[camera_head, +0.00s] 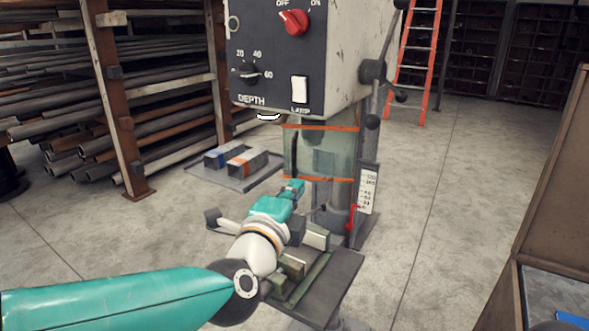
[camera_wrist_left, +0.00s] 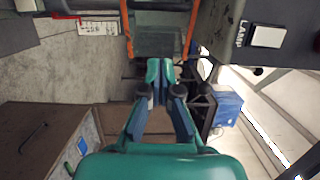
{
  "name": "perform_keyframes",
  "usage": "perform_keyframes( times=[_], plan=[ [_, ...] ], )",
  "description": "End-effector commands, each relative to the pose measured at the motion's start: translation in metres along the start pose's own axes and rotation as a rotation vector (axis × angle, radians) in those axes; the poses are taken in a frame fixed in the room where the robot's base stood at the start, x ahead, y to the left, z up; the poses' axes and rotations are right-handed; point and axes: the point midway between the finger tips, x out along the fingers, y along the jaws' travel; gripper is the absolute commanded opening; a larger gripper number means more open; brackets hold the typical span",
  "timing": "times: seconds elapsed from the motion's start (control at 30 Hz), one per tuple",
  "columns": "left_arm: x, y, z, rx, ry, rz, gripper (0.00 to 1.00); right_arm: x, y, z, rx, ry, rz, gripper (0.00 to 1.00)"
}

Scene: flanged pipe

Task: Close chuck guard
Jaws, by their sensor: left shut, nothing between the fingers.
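The chuck guard (camera_head: 330,152) is a clear greenish panel with orange strips along its top and bottom edges. It hangs below the drill press head, and a dark vertical bar, perhaps its handle, shows at its left side. The chuck shows dimly through it. My left gripper (camera_head: 292,188) is shut and empty at the guard's lower left corner. I cannot tell whether it touches the guard. In the left wrist view my closed fingers (camera_wrist_left: 160,72) point toward the guard's two orange strips (camera_wrist_left: 188,30). My right gripper is not in view.
The drill press head (camera_head: 290,55) has a red switch, depth dial and lamp switch. A vise (camera_head: 305,255) sits on the table under my left arm. Floor is free further right.

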Motion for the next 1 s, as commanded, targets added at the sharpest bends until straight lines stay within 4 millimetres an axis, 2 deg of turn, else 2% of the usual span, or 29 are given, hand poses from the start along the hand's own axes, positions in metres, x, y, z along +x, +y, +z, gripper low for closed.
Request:
perform_keyframes(
  times=[0.1,0.27,0.4,0.6,1.0],
  plan=[
    [0.027,0.001,0.0,0.0,-0.001,0.003,0.0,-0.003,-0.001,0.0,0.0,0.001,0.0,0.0],
    [0.059,0.001,0.0,0.001,-0.001,0.003,0.0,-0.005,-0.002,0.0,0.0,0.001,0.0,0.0],
    [0.074,0.002,0.017,0.0,-0.004,0.001,0.0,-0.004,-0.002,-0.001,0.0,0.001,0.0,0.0],
    [0.085,0.001,0.027,0.0,-0.001,0.002,0.0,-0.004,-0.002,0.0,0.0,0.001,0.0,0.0],
    [0.087,0.001,0.029,0.0,0.0,0.002,0.0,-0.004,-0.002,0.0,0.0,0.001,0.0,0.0]
  ],
)
